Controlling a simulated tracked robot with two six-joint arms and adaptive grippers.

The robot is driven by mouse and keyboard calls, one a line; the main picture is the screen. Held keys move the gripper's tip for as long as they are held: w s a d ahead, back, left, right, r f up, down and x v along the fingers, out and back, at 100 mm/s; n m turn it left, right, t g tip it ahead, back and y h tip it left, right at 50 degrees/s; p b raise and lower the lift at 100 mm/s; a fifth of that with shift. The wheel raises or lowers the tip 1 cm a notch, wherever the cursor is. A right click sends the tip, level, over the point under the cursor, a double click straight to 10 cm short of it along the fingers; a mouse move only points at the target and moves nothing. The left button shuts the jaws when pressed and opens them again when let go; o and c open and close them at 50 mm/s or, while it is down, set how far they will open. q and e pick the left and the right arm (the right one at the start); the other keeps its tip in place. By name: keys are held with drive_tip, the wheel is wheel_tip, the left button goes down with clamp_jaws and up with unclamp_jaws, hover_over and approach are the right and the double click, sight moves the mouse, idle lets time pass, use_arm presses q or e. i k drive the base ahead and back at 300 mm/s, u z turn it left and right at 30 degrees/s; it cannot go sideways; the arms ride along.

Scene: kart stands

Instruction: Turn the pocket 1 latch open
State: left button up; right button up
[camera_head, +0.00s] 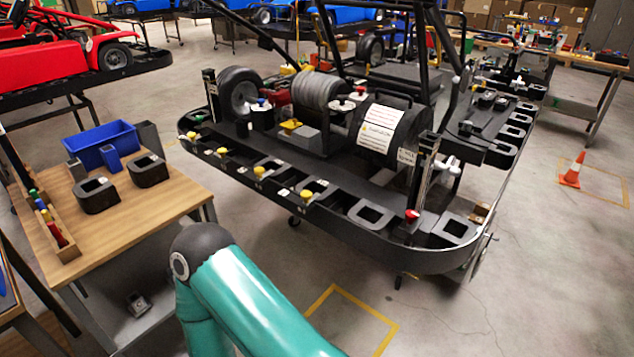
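A black kart frame (440,262) stands in the middle of the head view, with a row of open pockets along its near rim. Small yellow knobs sit along this rim: one at the far left (191,135), a second yellow knob (222,151), a third yellow knob (259,171) and a fourth yellow knob (306,195). A red knob (412,214) stands farther right, below a black post. I cannot tell which of these belongs to pocket 1, or how its latch is turned. Neither gripper is in view. Only a teal link of my arm shows at the bottom.
A wooden table (180,205) at left holds a blue bin (100,143), black blocks and a rack of coloured items. A wheel (240,95) and an engine-like drum (390,128) sit on the kart. An orange cone (573,170) stands right. Floor is clear in front.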

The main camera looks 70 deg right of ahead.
sight(308, 197)
drive_tip(key=z, duration=0.45)
drive_tip(key=i, duration=1.1)
drive_tip(key=z, duration=1.05)
drive_tip(key=i, duration=0.5)
drive_tip(key=z, duration=0.45)
